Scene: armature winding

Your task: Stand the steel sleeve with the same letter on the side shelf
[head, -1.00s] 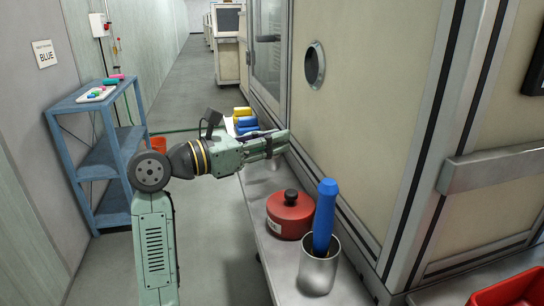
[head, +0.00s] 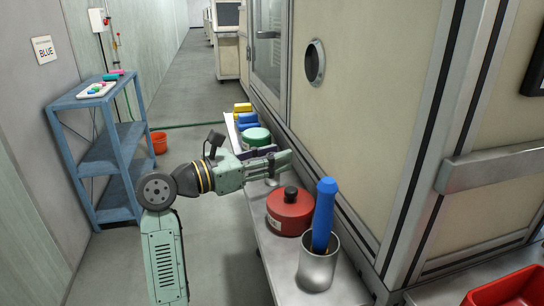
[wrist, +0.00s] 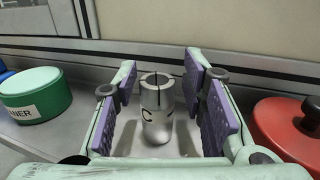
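A steel sleeve (wrist: 155,112) marked with a letter C stands upright on the bench in the wrist view, with a dark slot down its side. My gripper (wrist: 170,95) is open, with its purple-padded fingers on both sides of the sleeve and gaps showing between pads and sleeve. In the head view my gripper (head: 284,160) is low over the bench, beyond the red tin; the sleeve is mostly hidden there. A blue shelf unit (head: 98,158) stands at the left; I cannot tell whether it is the side shelf. No matching letter is readable elsewhere.
A red lidded tin (head: 290,212) and a steel cup (head: 318,265) holding a blue-handled thing stand on the bench nearer me. A green tin (head: 256,138) and yellow and blue rolls stand farther along. A cabinet wall (head: 370,110) borders the bench. The floor between is clear.

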